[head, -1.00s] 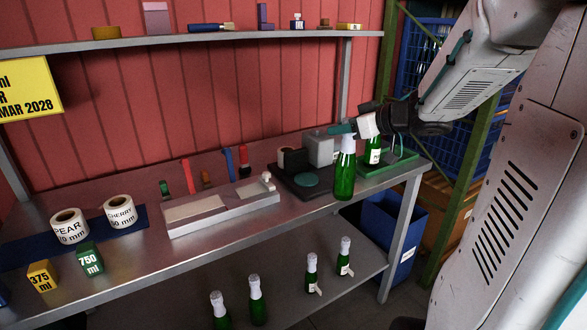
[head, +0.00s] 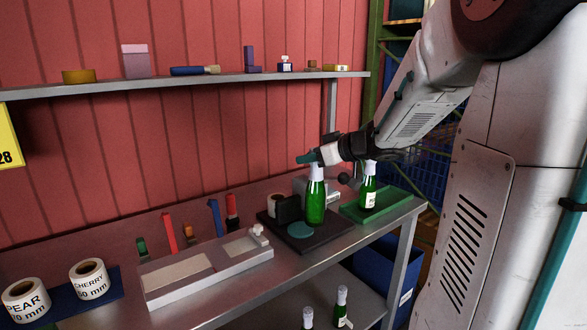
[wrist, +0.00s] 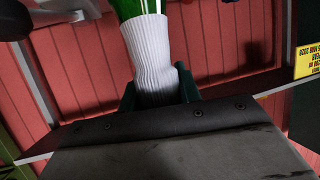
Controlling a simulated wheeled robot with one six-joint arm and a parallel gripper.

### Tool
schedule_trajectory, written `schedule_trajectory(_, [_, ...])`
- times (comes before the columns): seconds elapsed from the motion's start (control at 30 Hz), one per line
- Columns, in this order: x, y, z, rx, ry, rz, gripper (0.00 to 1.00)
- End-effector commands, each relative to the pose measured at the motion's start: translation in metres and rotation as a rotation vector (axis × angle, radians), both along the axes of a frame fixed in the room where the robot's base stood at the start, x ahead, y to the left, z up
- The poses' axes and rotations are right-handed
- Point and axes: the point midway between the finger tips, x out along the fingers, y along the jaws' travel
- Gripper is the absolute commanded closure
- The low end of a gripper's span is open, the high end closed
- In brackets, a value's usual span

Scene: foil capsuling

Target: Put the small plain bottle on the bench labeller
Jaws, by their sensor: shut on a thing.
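The small plain bottle (head: 316,203) is green with a white capped neck and no label that I can see. It is upright in the head view. My gripper (head: 313,158) is shut on its white neck from above right. In the wrist view the white neck (wrist: 152,45) sits between my gripper's dark green fingers (wrist: 158,90), with a little green glass beyond. The bench labeller (head: 318,244) is a dark base with a teal round pad (head: 300,230). The bottle's foot shows over the base, just right of the pad; I cannot tell whether it touches.
A labelled green bottle (head: 368,192) stands on a green tray (head: 384,208) close at the right. A pale flat fixture (head: 205,268) lies left of the labeller. Label rolls (head: 89,280) stand at far left. A shelf (head: 190,84) runs above the bench.

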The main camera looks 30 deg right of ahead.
Motion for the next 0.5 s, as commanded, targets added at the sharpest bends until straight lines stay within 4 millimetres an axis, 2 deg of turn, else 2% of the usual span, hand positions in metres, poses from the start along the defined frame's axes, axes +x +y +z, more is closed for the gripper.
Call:
schedule_trajectory(0.1, [0.025, 0.005, -0.002, 0.0, -0.001, 0.004, 1.0])
schedule_trajectory(0.2, [0.037, 0.007, -0.003, 0.001, -0.001, 0.002, 1.0])
schedule_trajectory(0.5, [0.051, 0.01, -0.004, 0.001, -0.001, 0.001, 1.0])
